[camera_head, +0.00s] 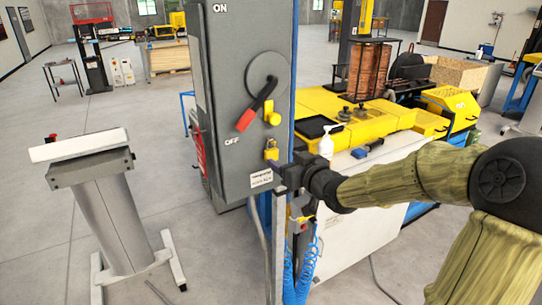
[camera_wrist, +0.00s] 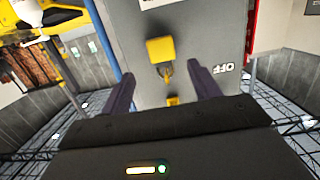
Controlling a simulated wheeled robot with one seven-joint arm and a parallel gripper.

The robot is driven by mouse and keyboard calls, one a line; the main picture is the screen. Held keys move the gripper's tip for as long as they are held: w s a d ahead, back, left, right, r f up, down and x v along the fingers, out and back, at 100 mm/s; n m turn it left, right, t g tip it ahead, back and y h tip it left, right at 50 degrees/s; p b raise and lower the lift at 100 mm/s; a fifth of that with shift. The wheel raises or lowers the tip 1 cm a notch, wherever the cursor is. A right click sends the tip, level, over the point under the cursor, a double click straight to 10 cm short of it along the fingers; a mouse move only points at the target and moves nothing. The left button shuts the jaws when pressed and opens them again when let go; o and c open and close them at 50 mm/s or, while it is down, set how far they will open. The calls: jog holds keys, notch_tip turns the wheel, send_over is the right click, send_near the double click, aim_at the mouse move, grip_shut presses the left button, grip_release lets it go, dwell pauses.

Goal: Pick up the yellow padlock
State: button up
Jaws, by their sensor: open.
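The yellow padlock (camera_head: 271,151) hangs by its shackle on the front of the grey electrical cabinet, below the handle. In the wrist view, which is turned upside down, the padlock (camera_wrist: 160,50) shows as a yellow block with its shackle under it. My gripper (camera_head: 276,170) is close in front of the cabinet, just below the padlock. In the wrist view my gripper (camera_wrist: 161,74) is open, its two dark fingers apart on either side of the padlock's line. Nothing is between the fingertips, and the padlock appears beyond them. The exact gap in depth is hard to tell.
The grey cabinet (camera_head: 232,60) carries a red-tipped switch handle (camera_head: 258,105) at OFF and a yellow piece (camera_head: 272,117) above the padlock. A white label (camera_head: 261,178) is beside my gripper. A yellow machine (camera_head: 350,125) stands behind on the right. A grey pedestal (camera_head: 118,220) stands left.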

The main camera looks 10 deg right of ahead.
aim_at(273, 153)
jog(key=shift+w+a, duration=0.1)
dwell(0.3)
jog(key=shift+p+x, duration=0.6)
jog(key=shift+x, duration=1.3)
jog(key=shift+w+a+f, duration=0.1)
jog(key=shift+w+a, duration=0.2)
jog(key=shift+w, duration=0.3)
jog(key=shift+c, duration=0.4)
jog(key=c, duration=1)
